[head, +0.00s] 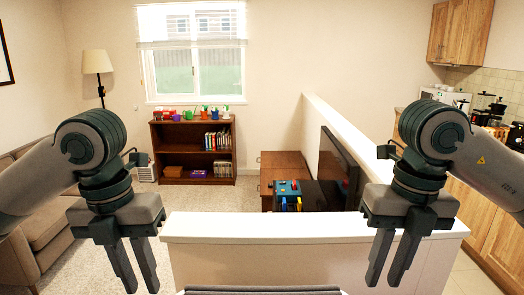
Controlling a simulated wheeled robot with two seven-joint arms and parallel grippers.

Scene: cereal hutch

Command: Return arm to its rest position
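My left gripper (142,288) hangs in the left part of the head view, its two dark fingers pointing down and apart. Nothing shows between them. My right gripper (383,284) hangs in the right part of the view at about the same height. Its fingers also point down with a gap between them, and it looks empty. It appears in front of the right part of a white-topped half wall. Both arms are bent and look roughly mirrored.
The half wall's ledge (300,226) crosses the view ahead. Beyond it are a bookshelf (171,158), a television (336,167) and a wooden cabinet (283,163). A brown sofa (40,215) is at left, kitchen cabinets (488,220) at right. Open carpet lies left of the wall.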

